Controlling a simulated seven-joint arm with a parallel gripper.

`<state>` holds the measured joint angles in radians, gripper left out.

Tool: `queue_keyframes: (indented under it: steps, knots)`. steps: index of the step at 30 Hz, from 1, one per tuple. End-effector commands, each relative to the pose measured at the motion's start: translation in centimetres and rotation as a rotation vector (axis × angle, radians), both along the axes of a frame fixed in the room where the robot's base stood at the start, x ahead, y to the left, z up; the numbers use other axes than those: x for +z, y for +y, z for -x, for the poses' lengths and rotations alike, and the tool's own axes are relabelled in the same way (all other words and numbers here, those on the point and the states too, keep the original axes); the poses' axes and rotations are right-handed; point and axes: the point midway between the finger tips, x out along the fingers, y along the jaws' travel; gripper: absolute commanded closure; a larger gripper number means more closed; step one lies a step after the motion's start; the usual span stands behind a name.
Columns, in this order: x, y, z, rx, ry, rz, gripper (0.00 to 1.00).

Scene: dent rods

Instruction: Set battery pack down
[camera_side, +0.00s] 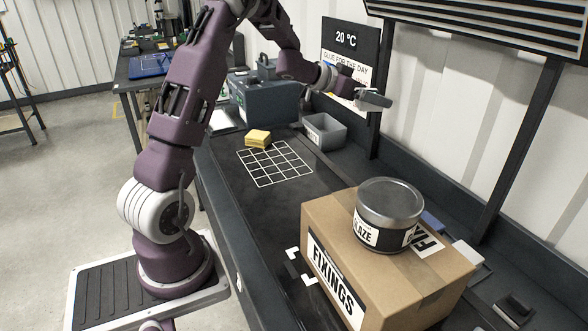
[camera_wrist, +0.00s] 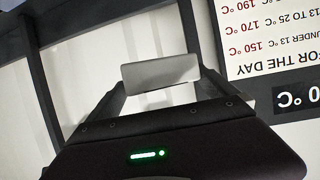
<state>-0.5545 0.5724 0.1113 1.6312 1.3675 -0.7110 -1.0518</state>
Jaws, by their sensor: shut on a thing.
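My gripper (camera_side: 356,92) is raised above the bench near the back wall, in front of the temperature sign. It is shut on a flat grey block, which I take to be the battery pack (camera_side: 374,100). In the wrist view the grey battery pack (camera_wrist: 160,72) sits between the two dark fingers of my gripper (camera_wrist: 165,88). It is clear of the bench, with a grey open bin (camera_side: 327,136) below and to its left in the side view.
A white-lined grid (camera_side: 274,164) lies on the dark bench, with a yellow block (camera_side: 258,137) at its far edge. A teal case (camera_side: 268,100) stands behind. A cardboard box (camera_side: 335,250) with a tin (camera_side: 388,205) on top stands nearer. The bench between grid and box is clear.

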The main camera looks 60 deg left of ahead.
Motion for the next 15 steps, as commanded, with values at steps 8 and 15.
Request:
queue_keyframes:
  steps: [8,15]
  knots:
    - [1.9,5.8,-1.8,0.347,0.002,0.004,0.61]
    - [2.4,8.0,-1.9,0.495,0.006,-0.003,0.61]
